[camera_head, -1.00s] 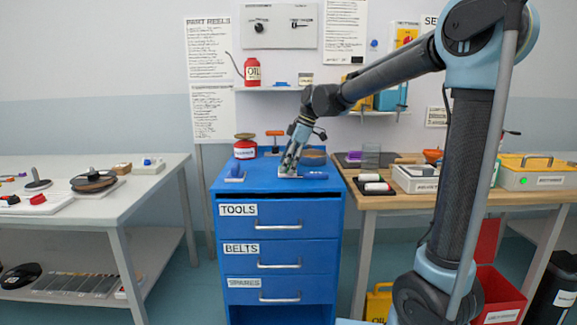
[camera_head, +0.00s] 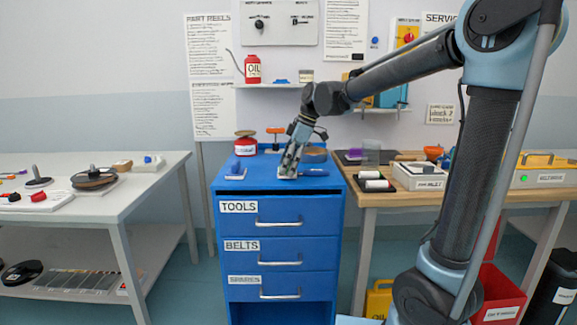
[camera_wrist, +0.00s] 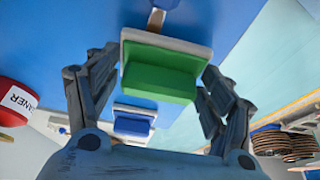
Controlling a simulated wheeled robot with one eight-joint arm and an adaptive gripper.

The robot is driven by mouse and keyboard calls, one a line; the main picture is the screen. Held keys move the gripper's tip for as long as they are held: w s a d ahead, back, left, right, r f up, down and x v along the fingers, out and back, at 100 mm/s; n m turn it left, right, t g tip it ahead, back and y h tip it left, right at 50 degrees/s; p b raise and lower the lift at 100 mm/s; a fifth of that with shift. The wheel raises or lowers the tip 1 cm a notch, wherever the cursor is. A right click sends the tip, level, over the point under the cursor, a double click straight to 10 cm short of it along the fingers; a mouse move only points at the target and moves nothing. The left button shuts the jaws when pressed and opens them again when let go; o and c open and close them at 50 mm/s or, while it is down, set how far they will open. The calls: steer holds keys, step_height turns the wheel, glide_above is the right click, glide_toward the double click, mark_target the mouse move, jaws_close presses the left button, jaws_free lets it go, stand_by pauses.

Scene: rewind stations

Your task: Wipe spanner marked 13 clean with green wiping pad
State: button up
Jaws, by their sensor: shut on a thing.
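The green wiping pad (camera_wrist: 160,80) sits against a white plate (camera_wrist: 168,44) in the wrist view. My gripper (camera_wrist: 160,68) is shut on the green pad, with one finger on each side of it. In the head view my gripper (camera_head: 289,170) points down, low over the top of the blue drawer cabinet (camera_head: 265,184). A blue bar (camera_head: 315,173) lies right of my gripper in the head view. No 13 mark is readable.
A blue pad on a white plate (camera_head: 236,172) stands left of my gripper. A red cleaner can (camera_head: 245,143) and an orange-topped item (camera_head: 275,135) stand behind. A brown coil (camera_head: 316,155) is at the back right. A wooden bench (camera_head: 385,202) adjoins the cabinet's right.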

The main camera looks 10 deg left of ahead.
steer(key=shift+w, duration=0.1)
steer(key=shift+w+a, duration=0.15)
steer(key=shift+w, duration=0.8)
steer(key=shift+w+a+f, duration=0.1)
steer(key=shift+w+a, duration=0.05)
steer(key=shift+w, duration=0.75)
steer(key=shift+s, duration=0.1)
steer(key=shift+s+d, duration=0.2)
steer(key=shift+s, duration=0.75)
steer(key=shift+s+d, duration=0.15)
steer(key=shift+s, duration=0.8)
steer(key=shift+w, duration=0.1)
